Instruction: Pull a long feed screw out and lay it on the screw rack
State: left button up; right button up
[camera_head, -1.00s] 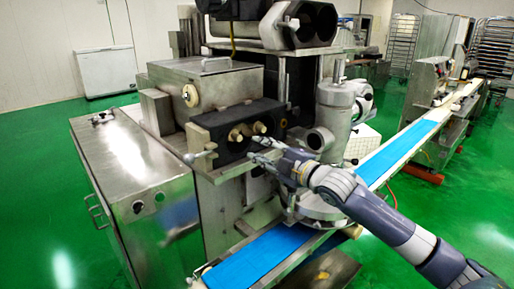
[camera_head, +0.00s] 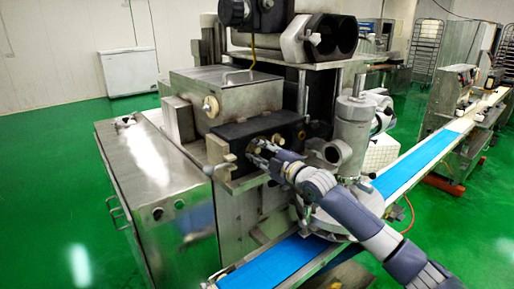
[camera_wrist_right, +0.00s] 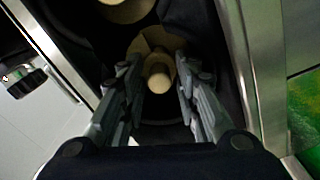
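A black housing block (camera_head: 236,137) on the machine's front holds feed screws with pale brass ends. My right gripper (camera_head: 258,152) is at the block's front, at the nearer screw end. In the right wrist view the fingers of this gripper (camera_wrist_right: 160,98) are open, one on each side of the feed screw (camera_wrist_right: 158,76). Its round pale shank points at the camera between them, with dark gaps showing beside it. The other feed screw (camera_wrist_right: 126,9) shows partly at the top edge. The screws' lengths are hidden inside the block. I cannot make out a screw rack. My left gripper is out of view.
A steel box (camera_head: 225,90) sits behind the block, and a steel cabinet (camera_head: 155,185) stands at left. A vertical steel cylinder (camera_head: 352,125) is close right of my right arm. A blue conveyor belt (camera_head: 275,262) runs beneath the arm. Green floor is open at left.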

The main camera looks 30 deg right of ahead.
jog(key=shift+w, duration=0.55)
jog(key=shift+c, duration=0.4)
grip_shut()
